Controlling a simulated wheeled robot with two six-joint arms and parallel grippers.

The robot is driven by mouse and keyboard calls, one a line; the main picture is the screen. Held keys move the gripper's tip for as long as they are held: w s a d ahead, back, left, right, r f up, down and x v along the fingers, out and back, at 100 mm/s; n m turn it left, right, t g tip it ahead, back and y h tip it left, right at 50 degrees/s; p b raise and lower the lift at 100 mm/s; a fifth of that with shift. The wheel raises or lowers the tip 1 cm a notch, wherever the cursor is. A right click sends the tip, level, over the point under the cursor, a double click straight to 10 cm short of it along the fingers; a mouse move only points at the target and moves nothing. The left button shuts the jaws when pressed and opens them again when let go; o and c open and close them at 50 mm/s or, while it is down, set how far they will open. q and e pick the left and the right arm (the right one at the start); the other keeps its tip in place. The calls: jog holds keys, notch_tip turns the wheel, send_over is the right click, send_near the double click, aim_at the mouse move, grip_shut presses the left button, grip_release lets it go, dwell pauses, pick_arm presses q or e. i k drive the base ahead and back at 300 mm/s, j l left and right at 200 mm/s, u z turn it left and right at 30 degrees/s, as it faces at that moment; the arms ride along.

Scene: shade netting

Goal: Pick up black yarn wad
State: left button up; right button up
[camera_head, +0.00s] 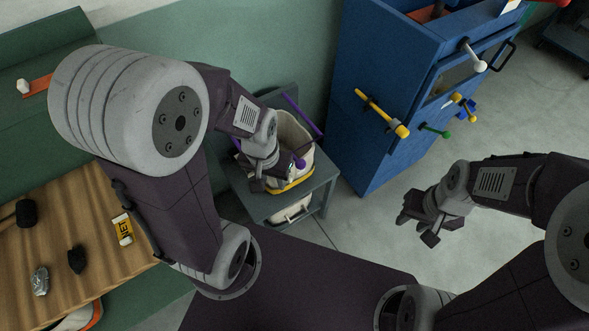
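A small dark irregular lump (77,259), which looks like the black yarn wad, lies on the wooden tabletop (60,227) at the lower left. A rounder black object (27,213) with a thin dark part lies farther left; I cannot tell exactly what it is. My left gripper (258,183) is away to the right of that table, over a pale bin on a grey stand; its fingers are partly hidden by the wrist. My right gripper (415,226) hangs over bare floor, with its fingers apart and nothing seen between them.
A yellow labelled block (122,229) and a silvery lump (40,281) share the wooden tabletop. The pale bin (291,137) has a purple handle and yellow trim. A blue cabinet (372,75) with colourful handles stands behind. Open floor lies at right.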

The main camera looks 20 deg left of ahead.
aim_at(76, 261)
jog(key=k+u, duration=0.1)
jog(key=u, duration=0.8)
jog(key=k+j+u, duration=0.1)
jog(key=u, duration=0.35)
jog(key=k+j+u, duration=0.1)
jog(key=u, duration=0.35)
jog(key=j+u, duration=0.1)
jog(key=u, duration=0.4)
jog(key=j+u, duration=0.15)
jog(key=u, duration=0.3)
jog(key=k, duration=0.05)
